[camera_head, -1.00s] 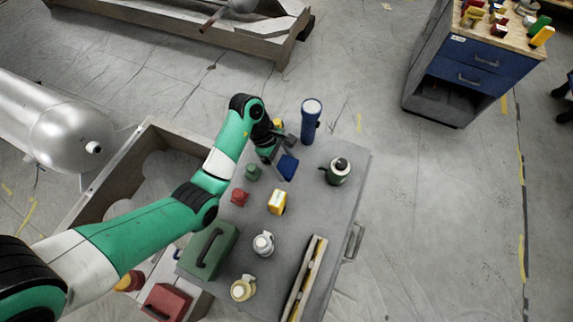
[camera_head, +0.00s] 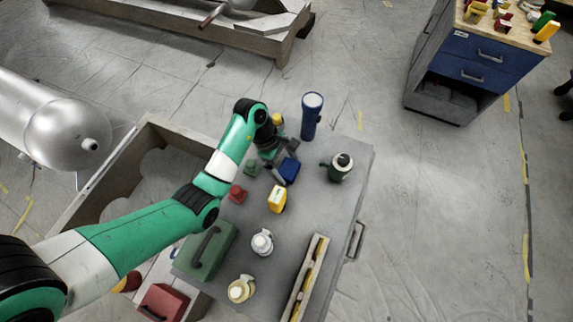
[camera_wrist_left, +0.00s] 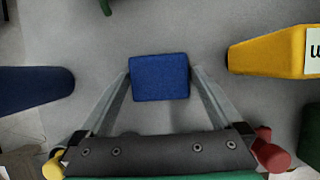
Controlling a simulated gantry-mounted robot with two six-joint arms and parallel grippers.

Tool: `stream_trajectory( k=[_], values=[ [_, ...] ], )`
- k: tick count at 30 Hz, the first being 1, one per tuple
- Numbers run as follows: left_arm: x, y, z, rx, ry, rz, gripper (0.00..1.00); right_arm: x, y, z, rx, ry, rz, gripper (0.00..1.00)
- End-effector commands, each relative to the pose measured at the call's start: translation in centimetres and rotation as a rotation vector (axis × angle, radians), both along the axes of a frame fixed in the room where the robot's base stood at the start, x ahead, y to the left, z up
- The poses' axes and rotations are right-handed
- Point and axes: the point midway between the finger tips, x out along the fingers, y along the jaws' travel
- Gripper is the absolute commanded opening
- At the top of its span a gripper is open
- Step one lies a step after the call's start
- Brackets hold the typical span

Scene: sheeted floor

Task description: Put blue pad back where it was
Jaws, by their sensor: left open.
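The blue pad (camera_head: 289,171) is a small block on the grey table top, between the blue flashlight and the yellow block. My left gripper (camera_head: 286,162) is at the pad, with its fingers spread. In the left wrist view, the blue pad (camera_wrist_left: 160,77) lies between the two fingertips of my left gripper (camera_wrist_left: 161,76). The left fingertip looks close to the pad's edge; I cannot tell whether it touches. My right gripper is not in view.
Close by on the table (camera_head: 325,205) are a blue flashlight (camera_head: 311,118), yellow block (camera_head: 277,199), red piece (camera_head: 237,194), green piece (camera_head: 251,168) and dark green canister (camera_head: 340,167). A green toolbox (camera_head: 205,250) and level (camera_head: 306,278) lie nearer. The right edge is mostly clear.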

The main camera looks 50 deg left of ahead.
Motion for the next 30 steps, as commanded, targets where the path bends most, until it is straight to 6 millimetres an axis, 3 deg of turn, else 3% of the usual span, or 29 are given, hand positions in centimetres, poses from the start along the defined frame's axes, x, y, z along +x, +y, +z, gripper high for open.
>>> stream_trajectory(
  k=[8, 12, 15, 21, 30],
  values=[
    [-0.7, 1.7, 5.1, 0.001, -0.003, 0.002, 1.00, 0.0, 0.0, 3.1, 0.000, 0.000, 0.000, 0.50],
    [-1.4, 2.9, 8.9, 0.000, -0.001, 0.003, 1.00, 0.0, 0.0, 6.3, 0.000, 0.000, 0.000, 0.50],
    [-1.7, 3.5, 10.3, 0.000, 0.001, 0.002, 1.00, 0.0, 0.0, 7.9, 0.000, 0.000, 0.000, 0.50],
    [-2.0, 4.2, 11.4, -0.001, 0.000, 0.001, 1.00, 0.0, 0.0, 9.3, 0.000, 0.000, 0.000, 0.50],
    [-2.1, 4.2, 11.2, -0.001, 0.000, 0.000, 1.00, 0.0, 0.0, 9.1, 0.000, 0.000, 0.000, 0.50]
  ],
)
